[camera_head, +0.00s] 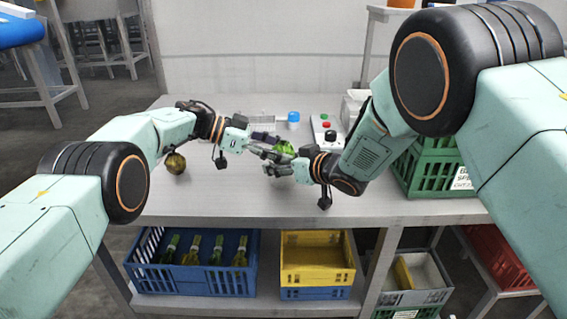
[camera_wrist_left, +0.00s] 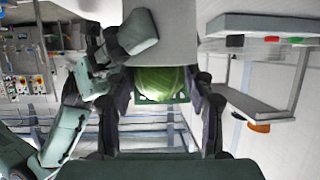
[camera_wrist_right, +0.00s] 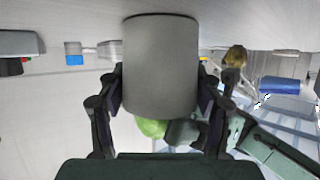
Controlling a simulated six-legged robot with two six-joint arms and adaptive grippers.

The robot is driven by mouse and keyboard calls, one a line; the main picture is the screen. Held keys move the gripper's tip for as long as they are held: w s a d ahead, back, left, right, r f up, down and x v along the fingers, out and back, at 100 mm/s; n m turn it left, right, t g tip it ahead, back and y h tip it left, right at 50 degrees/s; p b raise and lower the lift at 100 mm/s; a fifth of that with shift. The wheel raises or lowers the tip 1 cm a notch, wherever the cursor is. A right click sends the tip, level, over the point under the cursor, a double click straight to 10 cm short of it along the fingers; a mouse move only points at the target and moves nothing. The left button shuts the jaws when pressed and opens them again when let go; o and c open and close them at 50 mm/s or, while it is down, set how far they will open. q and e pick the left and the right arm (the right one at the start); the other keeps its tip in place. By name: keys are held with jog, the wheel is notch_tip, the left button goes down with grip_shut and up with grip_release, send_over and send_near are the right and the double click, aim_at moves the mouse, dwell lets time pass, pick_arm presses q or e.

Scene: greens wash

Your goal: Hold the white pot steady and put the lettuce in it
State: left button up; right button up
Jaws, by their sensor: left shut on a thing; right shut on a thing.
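The lettuce (camera_head: 284,148) is a green ball at the middle of the table, mostly hidden by the grippers. My left gripper (camera_head: 268,153) is shut on the lettuce, which shows between its fingers in the left wrist view (camera_wrist_left: 160,82). My right gripper (camera_head: 282,169) is shut on the white pot (camera_wrist_right: 160,65), with a finger on each side of its wall. The pot also fills the top of the left wrist view (camera_wrist_left: 172,35). The lettuce is at the pot's rim; I cannot tell how far inside it is.
A brownish round vegetable (camera_head: 175,164) lies at the table's left. Behind the grippers are a blue-topped item (camera_head: 293,120) and a button box (camera_head: 325,131). A green crate (camera_head: 428,172) stands at the right. The table front is clear.

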pick_arm(q)
jog(key=o, duration=1.4)
jog(key=v, duration=1.2)
jog(key=shift+w, duration=0.1)
pick_arm(e)
jog(key=o, duration=1.2)
